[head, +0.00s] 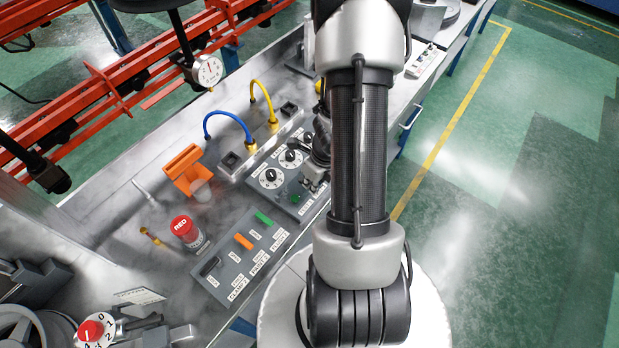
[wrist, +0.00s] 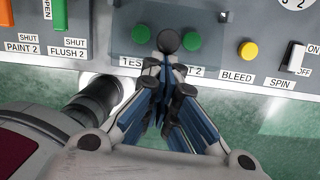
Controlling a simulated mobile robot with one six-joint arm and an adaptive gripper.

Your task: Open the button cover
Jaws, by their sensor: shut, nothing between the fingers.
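The button cover (wrist: 125,44) is a see-through tinted plate lying over two green buttons in the wrist view, left button (wrist: 142,33) and right button (wrist: 192,41). It looks closed. A dark round knob (wrist: 167,41) sits between the buttons. My gripper (wrist: 164,66) is shut and empty, its fingertips at the panel's front edge just below the knob; I cannot tell if they touch it. The fingers hide part of the labels under the buttons. In the head view my gripper (head: 316,172) is low over the panel, and my arm hides part of that area.
A yellow button (wrist: 248,51) and a spin switch (wrist: 298,58) are to the right of the cover. Paint and flush switches (wrist: 60,16) are to its left.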

